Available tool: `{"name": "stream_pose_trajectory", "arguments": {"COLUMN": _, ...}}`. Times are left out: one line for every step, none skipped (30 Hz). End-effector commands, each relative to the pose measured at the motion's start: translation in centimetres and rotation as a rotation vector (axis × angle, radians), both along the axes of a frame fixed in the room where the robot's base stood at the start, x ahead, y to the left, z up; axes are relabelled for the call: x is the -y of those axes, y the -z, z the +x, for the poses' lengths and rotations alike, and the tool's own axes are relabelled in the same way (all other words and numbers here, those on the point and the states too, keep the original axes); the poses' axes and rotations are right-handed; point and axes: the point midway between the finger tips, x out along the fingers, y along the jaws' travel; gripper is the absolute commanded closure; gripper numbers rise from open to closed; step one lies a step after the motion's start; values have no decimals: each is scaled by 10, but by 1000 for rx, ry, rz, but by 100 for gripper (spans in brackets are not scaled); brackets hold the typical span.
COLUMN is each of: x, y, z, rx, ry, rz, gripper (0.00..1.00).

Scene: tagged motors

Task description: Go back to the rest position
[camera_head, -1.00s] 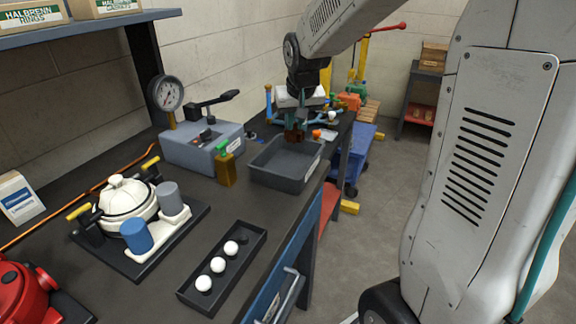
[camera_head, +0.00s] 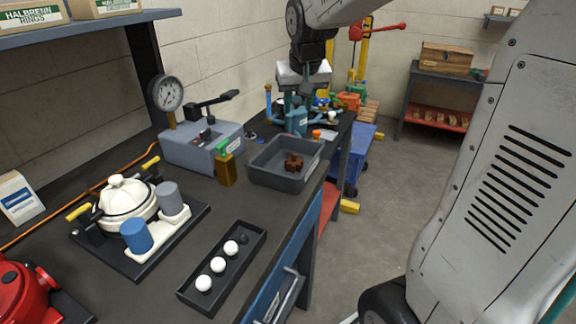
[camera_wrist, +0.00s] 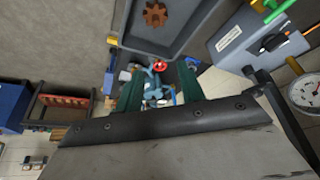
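My gripper (camera_head: 297,96) is raised above the far end of the bench, beyond the grey tray. In the wrist view its two teal fingers (camera_wrist: 160,88) stand apart with nothing held between them, so it is open. A brown gear-shaped part (camera_head: 294,162) lies in the grey tray (camera_head: 262,179), clear of my gripper. The part also shows at the top of the wrist view (camera_wrist: 155,14), in the tray (camera_wrist: 196,30).
A grey unit with a lever (camera_head: 200,150) and a gauge (camera_head: 166,93) stand left of the tray, with a brown green-topped bottle (camera_head: 226,170). A blue fitting (camera_head: 297,120) stands behind it. A black tray (camera_head: 188,294) holds white balls. Floor right of the bench is open.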

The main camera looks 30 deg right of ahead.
Motion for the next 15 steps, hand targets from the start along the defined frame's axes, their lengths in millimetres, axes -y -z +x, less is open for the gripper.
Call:
{"name": "stream_pose_trajectory", "arguments": {"x": -1, "y": -5, "z": -2, "rx": 2, "ry": 0, "rz": -1, "gripper": 61}}
{"name": "stream_pose_trajectory", "arguments": {"x": -1, "y": -7, "z": -2, "rx": 2, "ry": 0, "rz": -1, "gripper": 61}}
{"name": "stream_pose_trajectory", "arguments": {"x": -1, "y": -9, "z": -3, "rx": 1, "ry": 0, "rz": 0, "gripper": 61}}
{"name": "stream_pose_trajectory", "arguments": {"x": -1, "y": -10, "z": -4, "rx": 0, "ry": 0, "rz": 0, "gripper": 61}}
{"name": "stream_pose_trajectory", "arguments": {"x": -1, "y": -11, "z": -4, "rx": 0, "ry": 0, "rz": 0, "gripper": 61}}
{"name": "stream_pose_trajectory", "arguments": {"x": -2, "y": -11, "z": -4, "rx": 0, "ry": 0, "rz": 0, "gripper": 61}}
{"name": "stream_pose_trajectory", "arguments": {"x": -2, "y": -11, "z": -5, "rx": -1, "ry": 0, "rz": 0, "gripper": 61}}
{"name": "stream_pose_trajectory", "arguments": {"x": -2, "y": -11, "z": -5, "rx": -1, "ry": 0, "rz": 0, "gripper": 61}}
{"name": "stream_pose_trajectory", "arguments": {"x": -1, "y": -11, "z": -4, "rx": -1, "ry": 0, "rz": 0, "gripper": 61}}
{"name": "stream_pose_trajectory", "arguments": {"x": -1, "y": -11, "z": -4, "rx": -1, "ry": 0, "rz": 0, "gripper": 61}}
{"name": "stream_pose_trajectory", "arguments": {"x": -1, "y": -11, "z": -4, "rx": 0, "ry": 0, "rz": 0, "gripper": 61}}
{"name": "stream_pose_trajectory", "arguments": {"x": -1, "y": -11, "z": -4, "rx": 0, "ry": 0, "rz": 0, "gripper": 61}}
{"name": "stream_pose_trajectory", "arguments": {"x": -1, "y": -11, "z": -4, "rx": 0, "ry": 0, "rz": 0, "gripper": 61}}
{"name": "stream_pose_trajectory", "arguments": {"x": -1, "y": -11, "z": -4, "rx": 0, "ry": 0, "rz": 0, "gripper": 61}}
{"name": "stream_pose_trajectory", "arguments": {"x": -1, "y": -11, "z": -4, "rx": 0, "ry": 0, "rz": 0, "gripper": 61}}
